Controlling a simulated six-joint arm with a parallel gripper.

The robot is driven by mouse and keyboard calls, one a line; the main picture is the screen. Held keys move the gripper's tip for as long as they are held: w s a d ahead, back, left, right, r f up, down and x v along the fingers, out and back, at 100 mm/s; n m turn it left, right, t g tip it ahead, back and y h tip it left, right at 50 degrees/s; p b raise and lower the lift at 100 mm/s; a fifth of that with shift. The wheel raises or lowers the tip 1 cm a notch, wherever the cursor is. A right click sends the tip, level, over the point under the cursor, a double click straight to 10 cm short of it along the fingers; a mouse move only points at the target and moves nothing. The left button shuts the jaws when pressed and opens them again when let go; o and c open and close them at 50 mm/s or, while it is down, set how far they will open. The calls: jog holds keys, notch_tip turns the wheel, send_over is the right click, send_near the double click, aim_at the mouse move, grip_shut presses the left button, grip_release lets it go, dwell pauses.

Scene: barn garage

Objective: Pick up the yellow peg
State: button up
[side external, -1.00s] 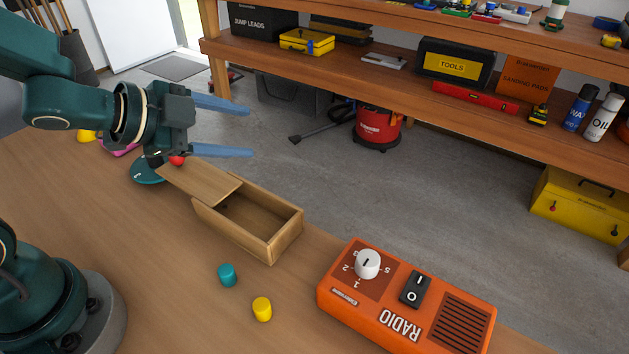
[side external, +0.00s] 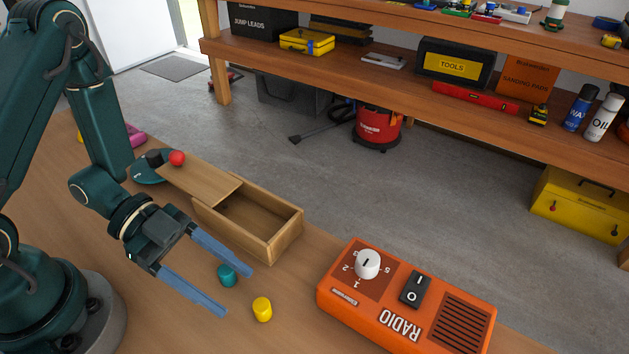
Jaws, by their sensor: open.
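The yellow peg (side external: 262,309) is a short cylinder standing on the wooden table, between the teal peg and the orange radio. My gripper (side external: 238,294) has two long blue fingers, spread apart and empty. The fingers point right and towards the front, and the tips are just left of the yellow peg. How high they are above the table is hard to tell. The teal peg (side external: 227,279) is partly covered by the upper finger and appears between the two fingers from this angle.
A wooden box (side external: 284,240) with its lid (side external: 205,182) slid partly off lies behind the pegs. An orange radio (side external: 405,305) with a white dial stands to the right. A red ball-like knob (side external: 177,158) is near the lid's far end. The table's far edge runs behind the box.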

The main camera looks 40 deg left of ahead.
aim_at(254, 305)
jog(key=shift+x, duration=2.05)
grip_shut()
